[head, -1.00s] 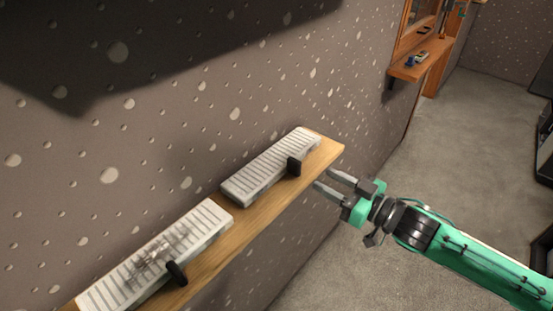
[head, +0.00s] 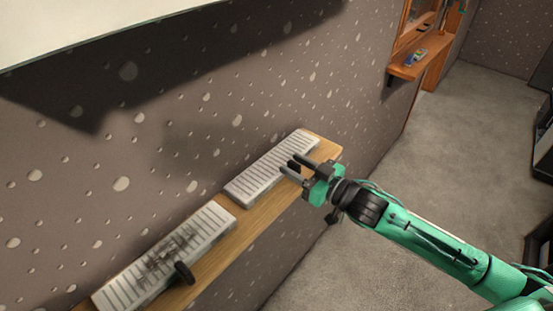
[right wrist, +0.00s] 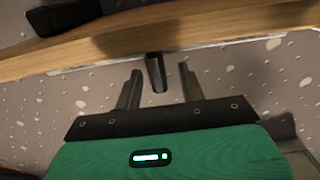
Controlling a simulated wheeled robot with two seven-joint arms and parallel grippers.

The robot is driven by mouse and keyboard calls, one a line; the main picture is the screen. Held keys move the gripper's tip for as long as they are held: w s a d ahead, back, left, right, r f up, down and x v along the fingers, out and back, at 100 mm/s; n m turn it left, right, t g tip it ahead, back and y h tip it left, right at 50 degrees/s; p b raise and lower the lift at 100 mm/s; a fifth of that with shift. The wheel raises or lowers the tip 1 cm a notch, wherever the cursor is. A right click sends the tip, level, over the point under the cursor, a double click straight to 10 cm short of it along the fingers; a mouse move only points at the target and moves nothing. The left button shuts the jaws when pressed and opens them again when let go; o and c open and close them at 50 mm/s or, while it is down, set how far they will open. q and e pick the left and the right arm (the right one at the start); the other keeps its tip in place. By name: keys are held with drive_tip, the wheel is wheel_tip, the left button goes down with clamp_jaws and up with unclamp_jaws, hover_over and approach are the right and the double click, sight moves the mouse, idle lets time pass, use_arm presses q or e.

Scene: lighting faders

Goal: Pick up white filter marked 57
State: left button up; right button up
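I see no white filter marked 57 that I can make out in either view. Two white ribbed fader panels lie on a wooden wall shelf (head: 262,213): a near one (head: 205,224) with dark smudges and a black knob (head: 184,272), and a far one (head: 262,177). My right gripper (head: 287,167) is open at the front edge of the far panel. In the right wrist view, a black knob (right wrist: 156,72) stands between its two spread fingers (right wrist: 159,70), with gaps on both sides. My left gripper is out of view.
A second wooden shelf (head: 422,65) with small items (head: 416,56), too small to read, is on the wall at the back right. A large pale shape (head: 80,25) fills the top left.

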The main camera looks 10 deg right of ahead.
drive_tip(key=shift+w, duration=0.15)
clamp_jaws()
